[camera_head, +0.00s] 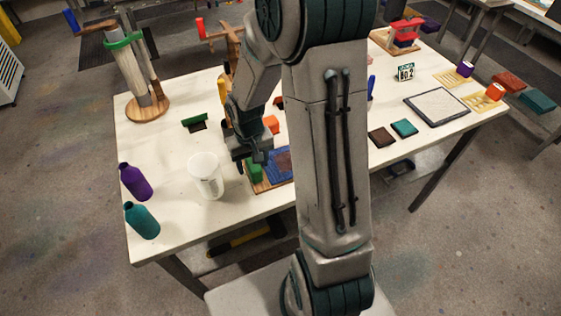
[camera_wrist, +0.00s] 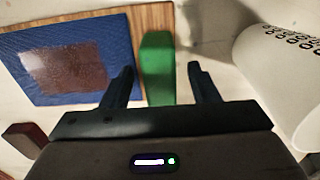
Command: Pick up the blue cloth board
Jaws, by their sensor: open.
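The blue cloth board (camera_head: 272,167) lies on the white table, partly hidden behind my arm in the head view. In the wrist view, the board (camera_wrist: 60,32) shows blue cloth with a reddish-brown patch on a wooden base. A green block (camera_wrist: 158,65) stands along its right edge; it also shows in the head view (camera_head: 254,171). My gripper (camera_head: 256,152) is above the board's left end. In the wrist view, my open gripper (camera_wrist: 160,70) has the green block between its fingertips; contact cannot be told.
A white cup (camera_head: 207,177) stands close left of the board. Purple (camera_head: 135,181) and teal (camera_head: 141,220) bottles are near the table's left edge. A dark reddish block (camera_wrist: 24,138) lies beside the board. An orange block (camera_head: 270,124) is behind my gripper.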

